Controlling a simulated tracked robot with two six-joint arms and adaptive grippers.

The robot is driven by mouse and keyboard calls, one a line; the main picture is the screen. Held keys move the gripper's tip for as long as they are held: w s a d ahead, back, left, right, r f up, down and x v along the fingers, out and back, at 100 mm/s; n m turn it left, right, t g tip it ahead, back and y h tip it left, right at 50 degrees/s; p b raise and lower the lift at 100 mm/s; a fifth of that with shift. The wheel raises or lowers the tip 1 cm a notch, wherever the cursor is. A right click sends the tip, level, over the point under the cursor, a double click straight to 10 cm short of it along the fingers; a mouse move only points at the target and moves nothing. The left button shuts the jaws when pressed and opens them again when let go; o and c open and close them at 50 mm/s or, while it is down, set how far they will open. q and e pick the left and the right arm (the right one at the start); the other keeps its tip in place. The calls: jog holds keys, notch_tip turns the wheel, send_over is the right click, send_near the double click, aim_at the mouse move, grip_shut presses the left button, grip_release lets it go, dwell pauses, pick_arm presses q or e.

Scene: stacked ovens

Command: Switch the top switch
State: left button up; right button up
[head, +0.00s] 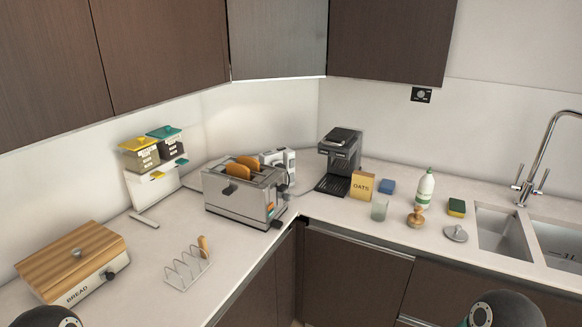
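No stacked ovens and no clearly marked top switch show in the head view. A small black wall plate (421,95) with a round grey centre is on the back wall, below the right upper cabinet; I cannot tell whether it is a switch or a socket. Parts of my own arms show at the bottom left and bottom right edges. Neither gripper's fingers are in the picture.
The counter holds a bread box (75,262), toast rack (187,269), toaster (243,193) with bread, coffee machine (338,160), oats box (362,186), bottle (425,188) and sponge (456,208). A sink (503,232) with a tall tap (545,150) is at right.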

dwell(0.4)
grip_shut()
dwell(1.2)
jog(key=shift+f+b, duration=0.5)
